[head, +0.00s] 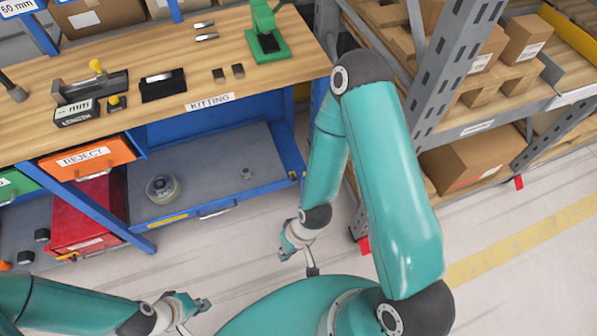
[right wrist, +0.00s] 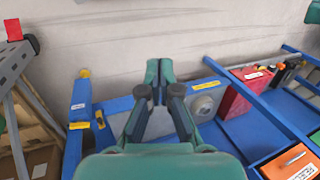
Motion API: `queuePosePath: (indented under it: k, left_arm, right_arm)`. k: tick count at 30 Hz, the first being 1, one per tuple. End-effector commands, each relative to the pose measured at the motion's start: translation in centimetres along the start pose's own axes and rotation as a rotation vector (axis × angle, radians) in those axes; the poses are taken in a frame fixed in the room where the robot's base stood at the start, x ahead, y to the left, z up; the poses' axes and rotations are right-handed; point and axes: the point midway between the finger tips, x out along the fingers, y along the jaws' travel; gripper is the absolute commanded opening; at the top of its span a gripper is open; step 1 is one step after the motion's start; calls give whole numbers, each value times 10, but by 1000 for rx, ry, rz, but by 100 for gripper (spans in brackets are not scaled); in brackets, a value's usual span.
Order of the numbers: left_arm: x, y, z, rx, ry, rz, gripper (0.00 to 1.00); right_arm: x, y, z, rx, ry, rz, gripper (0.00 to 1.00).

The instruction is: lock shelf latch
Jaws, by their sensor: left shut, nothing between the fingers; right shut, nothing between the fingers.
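The lower shelf (head: 215,158) is a blue-edged tray with a grey top under the bench, standing out towards me. At its right front corner is a small blue and yellow fitting (head: 292,176), which looks like the latch; its position is too small to tell. In the right wrist view a blue bar with a yellow knob (right wrist: 84,73) shows left of the fingers. My right gripper (head: 289,250) is shut and empty, in front of that corner and apart from it. Its fingertips meet in the wrist view (right wrist: 159,66). My left gripper (head: 200,304) is shut and empty above the floor.
A tape roll (head: 162,187) and a small nut-like part lie on the shelf. A red box (head: 88,215) stands left of it. A grey rack (head: 450,70) with cartons stands close on the right, behind my right arm. The floor (head: 235,245) before the shelf is clear.

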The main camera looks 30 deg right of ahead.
Motion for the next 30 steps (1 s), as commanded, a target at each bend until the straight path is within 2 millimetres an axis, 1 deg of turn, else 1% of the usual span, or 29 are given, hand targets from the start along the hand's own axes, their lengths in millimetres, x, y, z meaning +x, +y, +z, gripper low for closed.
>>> queuePosePath:
  k: [8,11,13,14,17,18,20,21,22,24,26,27,30]
  left_arm:
    - [3,-1,0,0,-1,0,0]
    - [14,-5,0,0,0,0,0]
    - [28,-10,0,0,0,0,0]
    - [36,-13,0,0,0,0,0]
    - [67,-24,0,0,0,0,0]
    - [82,-30,0,0,0,0,0]
    - [105,-38,0,0,0,0,0]
    - [121,-44,-1,0,0,0,0]
    - [133,-48,-1,0,0,0,0]
    - [160,-58,-1,0,0,0,0]
    - [182,-66,-1,0,0,0,0]
    - [197,-71,-1,0,0,0,0]
    - [230,-83,-1,0,0,0,0]
  right_arm:
    - [3,2,-2,9,2,1,0]
    - [15,9,-14,55,6,3,0]
    - [30,21,-31,120,13,5,0]
    - [38,27,-40,157,16,6,0]
    - [68,51,-80,324,28,7,0]
    - [80,63,-98,406,33,5,0]
    - [96,83,-128,541,40,0,0]
    - [105,98,-149,635,46,-6,0]
    - [110,109,-164,708,49,-12,0]
    - [118,136,-199,877,55,-29,0]
    - [121,159,-226,1016,59,-48,0]
    - [121,174,-242,1109,59,-63,0]
    - [115,211,-276,1321,56,-102,0]
